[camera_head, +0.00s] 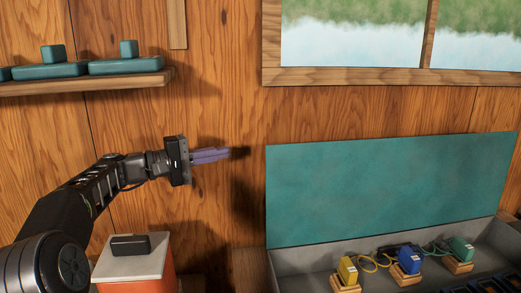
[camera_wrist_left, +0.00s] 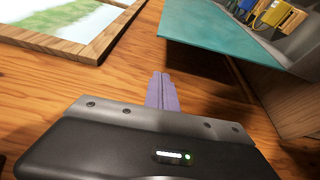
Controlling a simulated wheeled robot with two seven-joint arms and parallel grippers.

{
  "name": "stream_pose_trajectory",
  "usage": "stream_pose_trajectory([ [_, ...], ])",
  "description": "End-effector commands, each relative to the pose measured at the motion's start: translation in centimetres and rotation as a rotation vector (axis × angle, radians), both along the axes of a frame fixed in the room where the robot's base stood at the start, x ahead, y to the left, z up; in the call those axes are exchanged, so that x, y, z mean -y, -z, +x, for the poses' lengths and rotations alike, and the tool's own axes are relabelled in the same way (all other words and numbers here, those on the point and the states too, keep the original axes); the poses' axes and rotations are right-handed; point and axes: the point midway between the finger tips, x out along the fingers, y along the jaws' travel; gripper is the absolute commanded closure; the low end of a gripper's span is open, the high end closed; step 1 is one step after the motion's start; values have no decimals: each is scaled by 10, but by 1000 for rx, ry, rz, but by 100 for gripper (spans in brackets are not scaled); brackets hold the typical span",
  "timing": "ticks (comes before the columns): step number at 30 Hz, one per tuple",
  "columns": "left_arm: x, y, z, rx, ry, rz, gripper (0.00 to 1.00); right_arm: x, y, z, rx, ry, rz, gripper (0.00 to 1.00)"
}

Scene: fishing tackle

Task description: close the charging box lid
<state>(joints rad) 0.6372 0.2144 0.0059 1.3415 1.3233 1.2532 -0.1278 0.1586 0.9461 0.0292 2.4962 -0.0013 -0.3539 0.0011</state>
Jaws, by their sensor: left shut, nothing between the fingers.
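The charging box (camera_head: 272,262) is a grey box at the lower right of the head view. Its teal lid (camera_head: 385,190) stands open, raised upright at the back near the wooden wall. The lid also shows in the left wrist view (camera_wrist_left: 225,32), at the upper right. My left gripper (camera_head: 228,154) is shut and empty, with its purple fingers pointing right. It is to the left of the lid and apart from it. Its fingers also show in the left wrist view (camera_wrist_left: 162,92). My right gripper is not in view.
Inside the box are a yellow device (camera_head: 348,270), a blue device (camera_head: 409,260) and a green device (camera_head: 461,248) on wooden blocks, with cables. A wooden shelf (camera_head: 90,86) holds teal boxes at the upper left. A white-topped orange box (camera_head: 135,264) with a dark item stands at the lower left.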

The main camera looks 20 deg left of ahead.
Motion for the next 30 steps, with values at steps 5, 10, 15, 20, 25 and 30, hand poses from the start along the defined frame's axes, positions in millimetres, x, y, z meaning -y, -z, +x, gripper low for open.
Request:
stream_pose_trajectory([
  [5, 1, 0, 1, -1, 1, 0, 100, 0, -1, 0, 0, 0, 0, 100],
  [10, 7, 0, 9, -2, 3, -1, 100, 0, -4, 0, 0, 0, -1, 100],
  [15, 22, -1, 27, -3, 4, -3, 100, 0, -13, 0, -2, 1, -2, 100],
  [20, 41, -2, 53, -2, 5, -3, 100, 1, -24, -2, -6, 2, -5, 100],
  [25, 63, -1, 81, -2, 5, -3, 100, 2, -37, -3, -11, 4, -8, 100],
  [30, 74, -1, 60, -1, -1, 0, 100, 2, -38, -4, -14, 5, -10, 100],
])
